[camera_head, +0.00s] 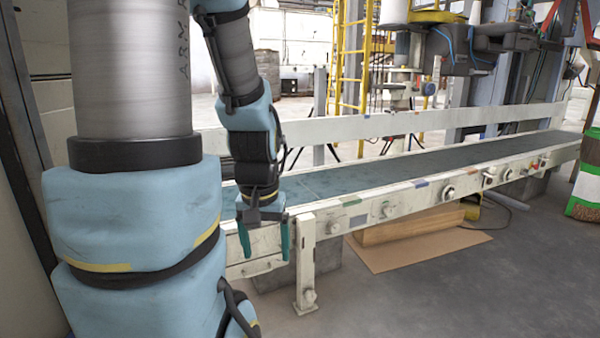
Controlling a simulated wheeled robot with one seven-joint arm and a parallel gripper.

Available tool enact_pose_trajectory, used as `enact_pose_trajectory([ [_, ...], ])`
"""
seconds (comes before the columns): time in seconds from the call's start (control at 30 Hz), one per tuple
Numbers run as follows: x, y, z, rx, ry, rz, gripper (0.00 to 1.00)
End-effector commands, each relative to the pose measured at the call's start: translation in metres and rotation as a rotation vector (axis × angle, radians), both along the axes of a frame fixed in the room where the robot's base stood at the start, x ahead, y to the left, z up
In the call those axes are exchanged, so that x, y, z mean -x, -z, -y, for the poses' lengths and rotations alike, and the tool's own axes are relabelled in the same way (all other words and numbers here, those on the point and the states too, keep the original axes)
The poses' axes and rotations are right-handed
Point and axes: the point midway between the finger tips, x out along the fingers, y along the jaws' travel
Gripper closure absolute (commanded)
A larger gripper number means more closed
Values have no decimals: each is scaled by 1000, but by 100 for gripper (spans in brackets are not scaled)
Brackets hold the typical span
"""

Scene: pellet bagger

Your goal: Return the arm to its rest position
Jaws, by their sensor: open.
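My gripper (264,240) hangs at the end of my arm, left of the middle in the head view. Its two green fingers point down and stand apart, with nothing between them. It appears in front of the near end of the conveyor (410,189), by a white support leg (305,262). I cannot tell how close it is to the conveyor frame. My arm comes down from the top of the view, with its large blue and grey links filling the left side.
The conveyor belt (370,170) is bare and runs to the far right. A brown board (420,246) lies on the floor beneath it. A filled bag (584,190) stands at the right edge. A yellow ladder (352,65) and machinery (485,45) stand behind. The floor (480,290) in front is clear.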

Motion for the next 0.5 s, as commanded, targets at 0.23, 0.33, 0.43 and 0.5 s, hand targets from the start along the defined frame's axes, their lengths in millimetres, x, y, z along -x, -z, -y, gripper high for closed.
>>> enact_pose_trajectory([
  [0.23, 0, -68, 0, 0, 0, 0, 19],
  [0.33, 0, -99, 0, 0, 1, 0, 19],
  [0.43, 0, -132, 0, 0, 1, -1, 19],
  [0.5, 0, -154, 0, -1, 1, -1, 19],
])
